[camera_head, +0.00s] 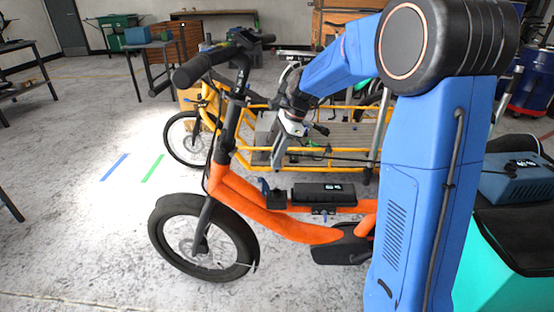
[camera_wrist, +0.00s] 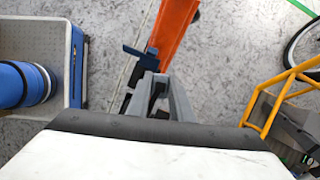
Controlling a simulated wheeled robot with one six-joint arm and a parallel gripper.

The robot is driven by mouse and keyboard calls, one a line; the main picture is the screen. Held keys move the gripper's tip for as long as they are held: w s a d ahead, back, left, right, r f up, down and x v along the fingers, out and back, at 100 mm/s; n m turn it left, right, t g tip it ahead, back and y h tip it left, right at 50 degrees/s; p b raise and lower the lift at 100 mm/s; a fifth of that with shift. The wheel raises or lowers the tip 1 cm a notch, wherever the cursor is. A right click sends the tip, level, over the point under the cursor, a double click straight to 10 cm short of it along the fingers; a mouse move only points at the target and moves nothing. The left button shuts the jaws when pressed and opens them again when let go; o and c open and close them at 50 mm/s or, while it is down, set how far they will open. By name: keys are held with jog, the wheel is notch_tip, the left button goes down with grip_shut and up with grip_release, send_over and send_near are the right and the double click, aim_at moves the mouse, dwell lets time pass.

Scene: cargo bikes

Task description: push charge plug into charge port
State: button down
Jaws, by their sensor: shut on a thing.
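My gripper (camera_head: 278,160) hangs above the orange cargo bike's (camera_head: 290,229) frame, its grey fingers pointing down. In the wrist view my gripper (camera_wrist: 158,82) is shut on a small dark thing between the fingers, which looks like the charge plug (camera_wrist: 157,92); its shape is mostly hidden. I cannot make out the charge port clearly.
A yellow cargo bike (camera_head: 335,158) stands behind the orange one. A blue charger box (camera_head: 518,180) with a display sits on a black and teal case (camera_head: 510,240) at right. The orange bike's handlebar (camera_head: 195,66) rises left of my arm. Floor at left is free.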

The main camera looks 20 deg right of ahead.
jog(key=s+r+m+t, duration=0.1)
jog(key=s+r+m, duration=0.1)
jog(key=s+m, duration=0.1)
jog(key=shift+s+a+f, duration=0.1)
jog(key=shift+a+f, duration=0.05)
jog(key=shift+f, duration=0.75)
jog(key=shift+s+a+f, duration=0.1)
jog(key=shift+a+f, duration=0.05)
jog(key=shift+f, duration=0.75)
jog(key=shift+s+a+f, duration=0.1)
jog(key=shift+a+f, duration=0.05)
jog(key=shift+f, duration=0.75)
jog(key=shift+w+f, duration=0.1)
jog(key=shift+f, duration=1.75)
jog(key=c, duration=1.5)
grip_release()
jog(key=shift+r, duration=0.1)
jog(key=v, duration=1.7)
jog(key=shift+r, duration=0.15)
